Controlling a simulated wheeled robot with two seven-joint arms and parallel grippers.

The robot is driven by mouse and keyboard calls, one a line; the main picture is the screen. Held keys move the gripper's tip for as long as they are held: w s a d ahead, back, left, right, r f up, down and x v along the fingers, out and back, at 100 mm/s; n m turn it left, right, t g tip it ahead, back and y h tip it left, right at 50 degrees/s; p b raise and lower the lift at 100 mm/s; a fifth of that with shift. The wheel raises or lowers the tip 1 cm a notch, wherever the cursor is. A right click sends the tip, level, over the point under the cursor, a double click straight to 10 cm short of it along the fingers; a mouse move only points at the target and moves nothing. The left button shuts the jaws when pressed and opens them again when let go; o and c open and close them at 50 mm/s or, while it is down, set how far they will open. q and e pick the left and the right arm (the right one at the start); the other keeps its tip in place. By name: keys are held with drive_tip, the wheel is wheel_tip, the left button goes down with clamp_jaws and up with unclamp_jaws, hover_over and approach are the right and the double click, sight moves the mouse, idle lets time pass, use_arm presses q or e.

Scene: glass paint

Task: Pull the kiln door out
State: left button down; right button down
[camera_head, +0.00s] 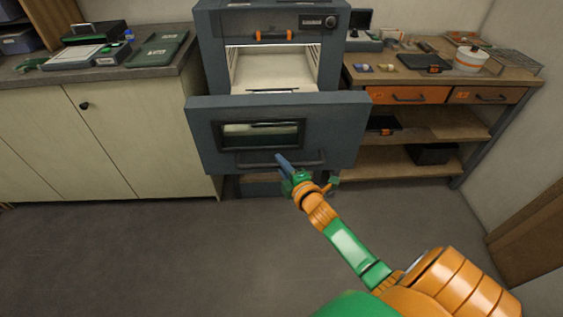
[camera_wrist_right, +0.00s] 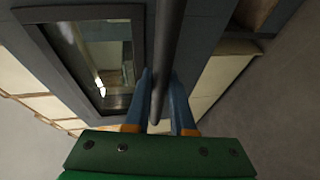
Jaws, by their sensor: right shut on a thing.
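The kiln (camera_head: 270,20) is a dark blue-grey box between two counters. Its door (camera_head: 340,125) stands out in front of the body, and the pale chamber (camera_head: 272,68) shows behind and above it. The door has a dark-framed window (camera_head: 262,133) and a dark bar handle (camera_head: 310,161) below it. My right gripper (camera_head: 284,163) is at the handle, and in the right wrist view its blue fingers (camera_wrist_right: 163,95) are shut around the bar (camera_wrist_right: 167,50). The fingers hide part of the handle. My left gripper is not in view.
A cream cabinet (camera_head: 85,130) stands left of the kiln, with green and black items on top. A wooden bench (camera_head: 520,80) with orange drawers (camera_head: 405,95) and open shelves stands right. The grey floor (camera_head: 150,255) in front is clear.

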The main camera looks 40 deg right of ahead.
drive_tip(key=shift+s, duration=0.1)
idle(0.3)
drive_tip(key=c, duration=0.8)
unclamp_jaws()
drive_tip(key=shift+o, duration=0.2)
drive_tip(key=v, duration=0.7)
drive_tip(key=shift+f, duration=0.1)
